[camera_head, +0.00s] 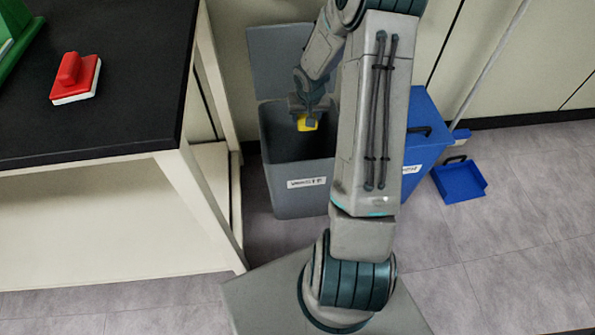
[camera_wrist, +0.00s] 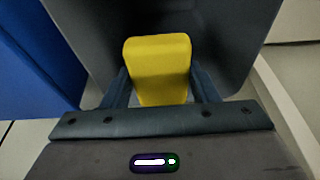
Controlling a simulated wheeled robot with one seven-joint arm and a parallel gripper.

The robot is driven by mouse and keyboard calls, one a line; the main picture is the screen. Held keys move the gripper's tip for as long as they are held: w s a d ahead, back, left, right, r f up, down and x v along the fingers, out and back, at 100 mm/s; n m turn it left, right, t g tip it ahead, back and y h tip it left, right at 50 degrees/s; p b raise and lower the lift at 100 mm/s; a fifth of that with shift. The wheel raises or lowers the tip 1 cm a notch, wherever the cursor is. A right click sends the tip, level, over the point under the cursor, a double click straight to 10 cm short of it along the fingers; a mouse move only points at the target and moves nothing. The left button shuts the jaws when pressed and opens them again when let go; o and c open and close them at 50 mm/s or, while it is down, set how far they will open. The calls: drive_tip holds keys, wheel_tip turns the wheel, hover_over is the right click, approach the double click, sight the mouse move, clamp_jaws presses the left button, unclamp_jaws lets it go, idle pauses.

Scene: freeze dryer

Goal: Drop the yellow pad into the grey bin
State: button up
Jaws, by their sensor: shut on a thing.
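The yellow pad (camera_wrist: 158,68) is held between the two fingers of my gripper (camera_wrist: 160,92) in the wrist view. In the head view the yellow pad (camera_head: 307,122) shows under my gripper (camera_head: 308,116), over the open mouth of the grey bin (camera_head: 301,198). The bin stands on the floor with its lid (camera_head: 283,62) raised against the wall and a white label on its front. The dark inside of the bin surrounds the pad in the wrist view. Part of the bin's right side is hidden behind my arm.
A blue bin (camera_head: 425,135) stands right of the grey bin, partly behind my arm. A blue dustpan (camera_head: 460,180) lies farther right. A black-topped table (camera_head: 125,115) at the left bears a red block-shaped brush (camera_head: 76,78) and a green object (camera_head: 15,38). Floor at the right front is clear.

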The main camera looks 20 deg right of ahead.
wheel_tip(320, 180, down, 5)
drive_tip(key=b, duration=0.3)
drive_tip(key=shift+r, duration=0.15)
drive_tip(key=o, duration=0.9)
drive_tip(key=shift+o, duration=0.2)
drive_tip(key=p+v, duration=0.5)
drive_tip(key=v, duration=0.9)
